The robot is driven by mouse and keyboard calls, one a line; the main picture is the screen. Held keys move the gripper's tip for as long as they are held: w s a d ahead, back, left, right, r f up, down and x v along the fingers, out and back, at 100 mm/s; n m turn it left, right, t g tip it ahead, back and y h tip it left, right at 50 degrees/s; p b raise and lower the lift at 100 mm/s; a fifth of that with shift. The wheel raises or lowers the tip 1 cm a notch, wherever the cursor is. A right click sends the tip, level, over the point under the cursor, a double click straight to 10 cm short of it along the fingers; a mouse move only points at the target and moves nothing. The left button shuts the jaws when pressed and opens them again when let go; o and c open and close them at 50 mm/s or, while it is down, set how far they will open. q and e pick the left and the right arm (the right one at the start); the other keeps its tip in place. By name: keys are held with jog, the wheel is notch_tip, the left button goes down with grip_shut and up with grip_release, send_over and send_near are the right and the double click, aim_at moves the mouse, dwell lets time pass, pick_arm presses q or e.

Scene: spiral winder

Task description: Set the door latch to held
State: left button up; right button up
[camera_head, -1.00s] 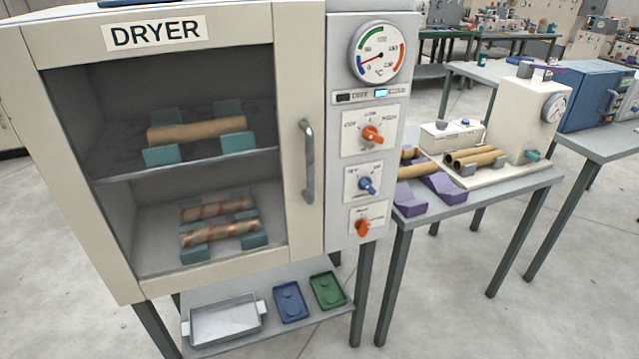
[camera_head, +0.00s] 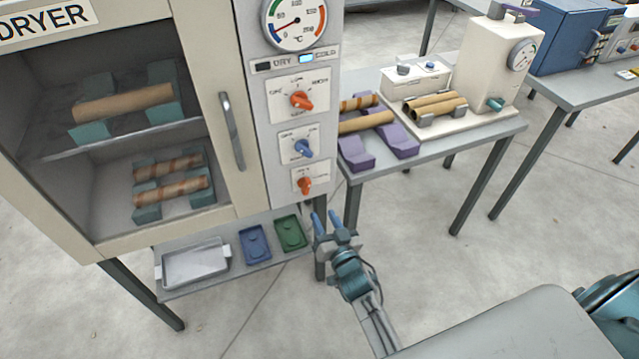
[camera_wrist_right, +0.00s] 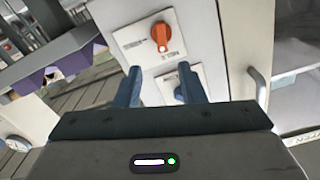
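The dryer's control panel has three knobs: an upper orange knob (camera_head: 302,101), a blue knob (camera_head: 303,148) and a lower orange knob (camera_head: 305,183). Their small labels are too blurred to read, so I cannot confirm which is the door latch. The dryer door (camera_head: 228,200) is shut. My right gripper (camera_head: 327,220) is open and empty, below and slightly right of the lower orange knob, apart from it. In the right wrist view, an orange knob (camera_wrist_right: 161,32) shows beyond the open fingers (camera_wrist_right: 160,78). A blue knob there is partly hidden by a finger. My left gripper is out of view.
Below the dryer, a shelf holds a metal tray (camera_head: 195,266), a blue tray (camera_head: 255,243) and a green tray (camera_head: 290,232). The door handle (camera_head: 232,132) juts out left of the panel. A table (camera_head: 440,145) with tubes and purple cradles stands to the right.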

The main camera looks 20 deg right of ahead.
aim_at(308, 189)
jog(key=w, duration=0.7)
jog(key=w+b, duration=0.1)
jog(key=w, duration=0.2)
jog(key=shift+w+a, duration=0.3)
jog(key=shift+a, duration=0.05)
